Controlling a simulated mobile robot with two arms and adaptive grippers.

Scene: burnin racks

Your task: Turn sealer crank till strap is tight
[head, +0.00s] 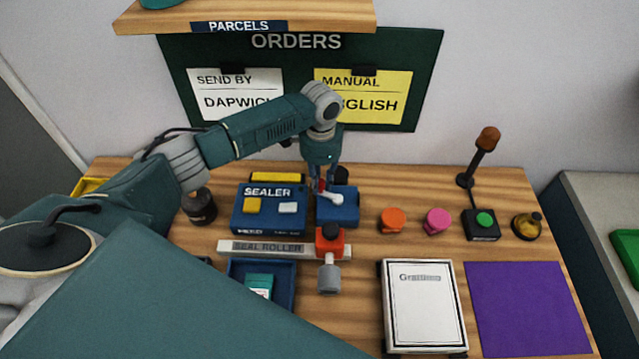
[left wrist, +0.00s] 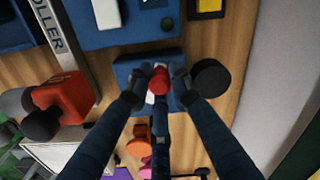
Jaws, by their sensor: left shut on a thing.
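The sealer (head: 256,222) is a blue box with a yellow and a white button. A smaller blue crank box (head: 345,214) stands just right of it, also in the left wrist view (left wrist: 122,72). Its crank has a white arm (head: 331,197) and a red knob (left wrist: 159,79). My left gripper (head: 322,188) points down over the crank box and is shut on the red knob, its fingertips on either side in the left wrist view (left wrist: 159,86). I cannot make out the strap. My right gripper is not in view.
The seal roller strip (head: 260,247) with a red block (head: 329,246) lies in front. Orange (head: 392,221) and pink (head: 437,220) knobs, a green-button box (head: 482,225) and a framed sheet (head: 422,305) stand right. A dark cylinder (left wrist: 211,78) is close beside the crank box.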

